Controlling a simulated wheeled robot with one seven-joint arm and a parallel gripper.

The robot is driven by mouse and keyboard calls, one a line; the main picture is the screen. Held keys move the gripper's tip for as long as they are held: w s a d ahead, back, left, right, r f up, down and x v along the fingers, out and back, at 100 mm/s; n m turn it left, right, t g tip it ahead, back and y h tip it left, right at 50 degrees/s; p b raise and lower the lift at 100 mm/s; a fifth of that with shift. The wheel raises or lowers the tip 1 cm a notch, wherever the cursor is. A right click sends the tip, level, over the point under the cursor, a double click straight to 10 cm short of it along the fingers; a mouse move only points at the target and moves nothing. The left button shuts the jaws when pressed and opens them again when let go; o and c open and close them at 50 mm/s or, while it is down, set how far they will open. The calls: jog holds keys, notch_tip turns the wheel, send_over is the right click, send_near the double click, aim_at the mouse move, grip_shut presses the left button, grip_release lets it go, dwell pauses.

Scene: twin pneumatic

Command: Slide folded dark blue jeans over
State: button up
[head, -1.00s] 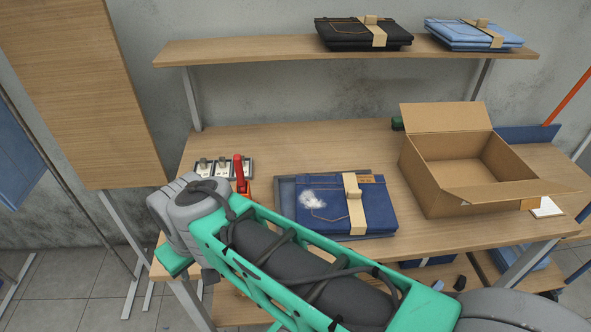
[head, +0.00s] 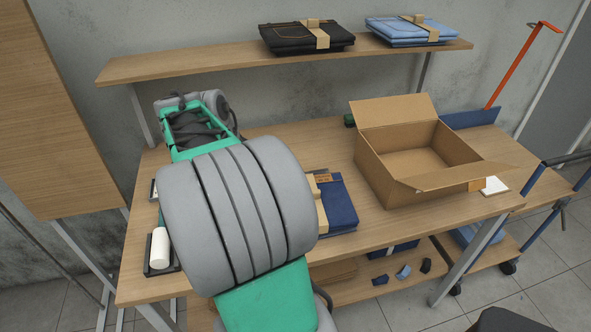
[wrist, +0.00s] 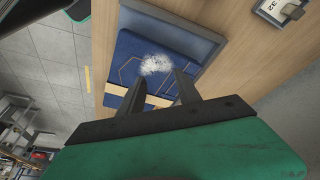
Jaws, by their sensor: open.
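The folded dark blue jeans (head: 340,205) lie on the table, mostly hidden behind my arm in the head view. A tan paper band is around them. In the wrist view the jeans (wrist: 128,48) show a stitched pocket and a fuzzy white patch (wrist: 156,64) on top. They lie over a grey-blue flat tray or mat (wrist: 190,40), whose edge shows beside them. My gripper (wrist: 160,82) is open and empty, its two dark fingers apart in front of the jeans. I cannot tell whether they touch them. The head view does not show the fingers.
An open cardboard box (head: 375,170) stands on the table (head: 265,132) right of the jeans. A shelf (head: 190,65) above holds folded black jeans (head: 285,40) and light blue jeans (head: 385,32). Bare tabletop lies between jeans and box.

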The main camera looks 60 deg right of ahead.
jog(key=s+d+m+g, duration=0.2)
jog(key=s+d+m, duration=0.5)
jog(key=d+m, duration=0.1)
jog(key=shift+s+d+f+y, duration=0.2)
jog(key=shift+d+f+y, duration=0.05)
jog(key=shift+d+y, duration=0.15)
jog(key=x, duration=0.8)
jog(key=shift+r, duration=0.1)
grip_shut()
dwell(0.7)
